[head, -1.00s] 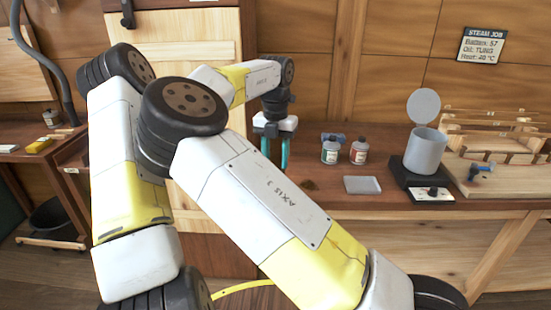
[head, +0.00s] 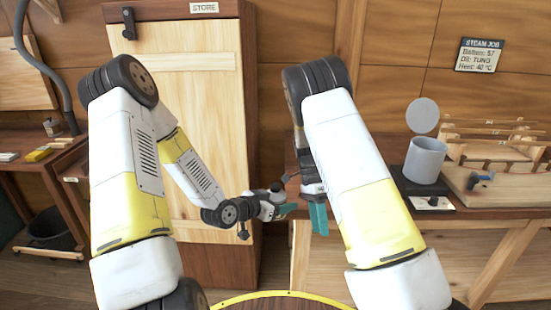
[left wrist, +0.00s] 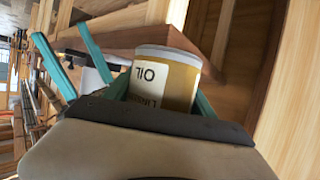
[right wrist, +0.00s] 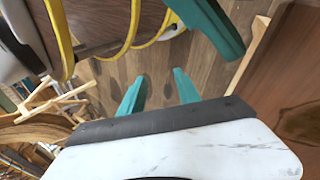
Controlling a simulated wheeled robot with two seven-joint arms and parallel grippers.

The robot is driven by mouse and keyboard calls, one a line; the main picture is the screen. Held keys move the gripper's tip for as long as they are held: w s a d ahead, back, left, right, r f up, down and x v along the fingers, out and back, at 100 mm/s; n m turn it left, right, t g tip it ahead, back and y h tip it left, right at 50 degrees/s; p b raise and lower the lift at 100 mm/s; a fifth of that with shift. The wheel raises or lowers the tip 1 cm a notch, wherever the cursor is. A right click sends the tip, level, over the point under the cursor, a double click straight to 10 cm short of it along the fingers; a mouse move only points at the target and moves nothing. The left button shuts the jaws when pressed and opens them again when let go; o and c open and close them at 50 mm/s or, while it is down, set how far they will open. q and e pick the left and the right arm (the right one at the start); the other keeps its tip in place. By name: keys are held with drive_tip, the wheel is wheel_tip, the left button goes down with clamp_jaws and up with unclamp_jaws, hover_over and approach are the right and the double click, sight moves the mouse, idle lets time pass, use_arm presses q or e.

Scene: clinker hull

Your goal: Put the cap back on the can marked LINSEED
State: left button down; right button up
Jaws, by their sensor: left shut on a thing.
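An amber can (left wrist: 176,84) with a white label reading OIL and part of LINSEED is between the teal fingers of my left gripper (left wrist: 160,98). Its pale rim faces up in the left wrist view; I cannot tell whether a cap is on it. I cannot make out the cap in any view.
A grey pot (head: 424,160) with a raised round lid stands on a dark base on the right bench. A wooden rack (head: 490,165) is beside it. The store door (head: 190,90) is behind my arms. My right arm hides part of the bench.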

drive_tip(key=n, duration=0.3)
wheel_tip(320, 180, up, 20)
drive_tip(key=n+t+y, duration=0.2)
drive_tip(key=n+t, duration=0.4)
drive_tip(key=n, duration=2.3)
hover_over(275, 185)
drive_tip(key=shift+d+f, duration=0.1)
drive_tip(key=shift+f, duration=0.05)
wheel_tip(275, 185, down, 8)
drive_tip(key=shift+f, duration=0.1)
